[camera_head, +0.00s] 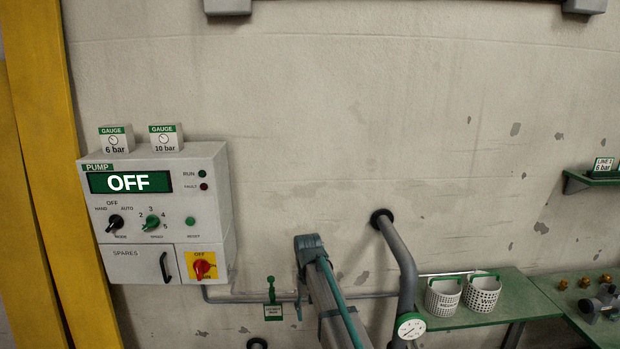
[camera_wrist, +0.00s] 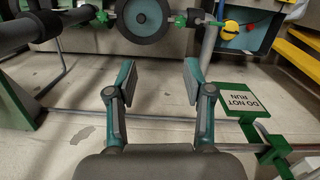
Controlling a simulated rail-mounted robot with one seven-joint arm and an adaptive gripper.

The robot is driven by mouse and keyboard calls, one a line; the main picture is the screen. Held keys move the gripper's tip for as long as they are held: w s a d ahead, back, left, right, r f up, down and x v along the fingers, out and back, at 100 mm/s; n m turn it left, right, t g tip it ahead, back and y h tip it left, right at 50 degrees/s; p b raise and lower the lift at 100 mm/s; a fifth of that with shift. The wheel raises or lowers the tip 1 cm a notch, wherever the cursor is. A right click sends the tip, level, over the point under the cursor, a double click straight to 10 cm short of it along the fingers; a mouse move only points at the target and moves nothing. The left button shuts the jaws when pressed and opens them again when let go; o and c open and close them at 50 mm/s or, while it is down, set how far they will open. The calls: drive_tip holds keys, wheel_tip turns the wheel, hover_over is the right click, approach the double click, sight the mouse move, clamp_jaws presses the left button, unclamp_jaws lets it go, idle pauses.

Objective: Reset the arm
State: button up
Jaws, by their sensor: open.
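My gripper (camera_wrist: 157,82) shows in the wrist view with its two teal and grey fingers spread wide. Nothing is between the fingers; bare pale floor shows through the gap. Beyond the fingertips, apart from them, is a dark round wheel-like part (camera_wrist: 144,18) with green fittings beside it. In the head view a grey and teal arm part of mine rises at the bottom middle; I cannot make out the fingers there.
The pump panel (camera_head: 158,216) on the wall reads OFF. A grey pipe (camera_head: 398,255) with a dial gauge (camera_head: 409,326) stands right of my arm. Two white baskets (camera_head: 443,297) sit on a green shelf (camera_head: 515,297). A DO NOT RUN sign (camera_wrist: 243,100) is right of my gripper.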

drive_tip(key=s+d+f+g, duration=0.1)
drive_tip(key=s+d+f, duration=0.3)
drive_tip(key=s+f, duration=0.5)
drive_tip(key=s+d+f+m+g, duration=0.1)
drive_tip(key=s+d+f, duration=0.4)
drive_tip(key=f, duration=0.6)
drive_tip(key=s+d+f+g, duration=0.1)
drive_tip(key=s+d+f, duration=0.1)
drive_tip(key=s+f, duration=0.75)
drive_tip(key=s+d+f, duration=0.2)
drive_tip(key=s+f, duration=0.1)
drive_tip(key=s, duration=0.7)
drive_tip(key=s+d+f+g, duration=0.1)
drive_tip(key=s+f, duration=0.3)
drive_tip(key=s, duration=0.6)
drive_tip(key=s+d+f+m+g, duration=0.1)
drive_tip(key=s+d+f, duration=0.2)
drive_tip(key=s, duration=0.7)
drive_tip(key=shift+s+f+b, duration=0.2)
drive_tip(key=shift+f+b, duration=0.2)
drive_tip(key=shift+b, duration=0.05)
